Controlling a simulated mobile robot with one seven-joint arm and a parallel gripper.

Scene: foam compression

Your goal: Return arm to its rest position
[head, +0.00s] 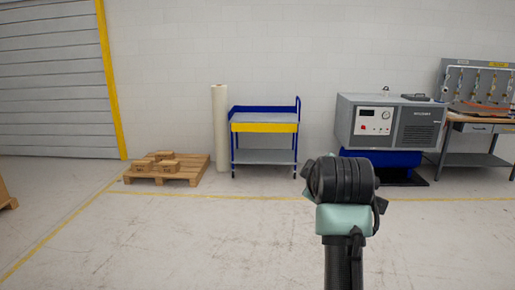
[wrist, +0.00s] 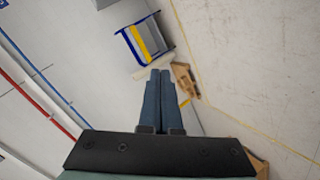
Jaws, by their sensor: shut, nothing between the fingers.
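My arm shows in the head view at the lower right, raised above open floor, with a dark rounded joint and pale green links. My gripper shows in the wrist view (wrist: 160,75), its two long blue-grey fingers together with nothing between them. The fingertips stand clear of everything. In the head view I cannot make out the fingers.
A blue and yellow cart (head: 264,127), a wrapped roll (head: 220,130) and a pallet (head: 165,179) with several small boxes stand along the back wall. A grey machine (head: 390,122) and a workbench (head: 480,128) are at the right. The floor in front is clear.

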